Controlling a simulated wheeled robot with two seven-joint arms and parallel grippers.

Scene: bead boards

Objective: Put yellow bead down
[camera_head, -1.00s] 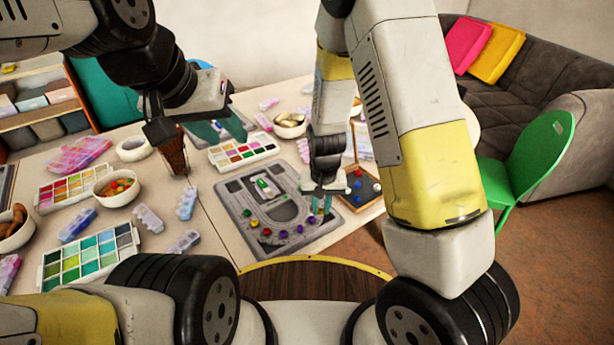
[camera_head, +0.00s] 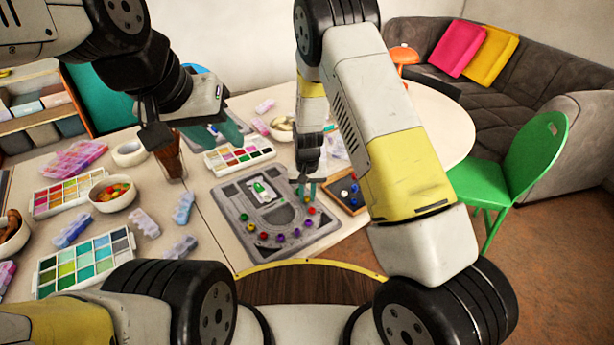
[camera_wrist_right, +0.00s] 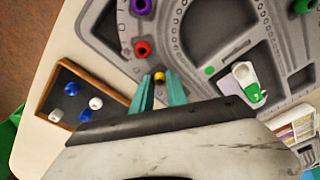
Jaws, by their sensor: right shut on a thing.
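The yellow bead (camera_wrist_right: 159,76) is between the teal fingertips of my right gripper (camera_wrist_right: 158,84), seen in the right wrist view. It is over the curved groove of the grey bead board (camera_wrist_right: 110,28), beside a red bead (camera_wrist_right: 142,48). I cannot tell whether it touches the groove. In the head view, my right gripper (camera_head: 307,190) points down at the right part of the board (camera_head: 228,192), and its fingers mostly hide the bead. My left gripper (camera_head: 216,132) is held above the table at the back left, with its teal fingers apart and empty.
A wooden tray (camera_wrist_right: 62,68) of blue and white beads stands close beside the board. Several coloured beads line the groove, including a purple one (camera_wrist_right: 141,6). Paint boxes and bowls, including a white bowl (camera_head: 112,204), crowd the left.

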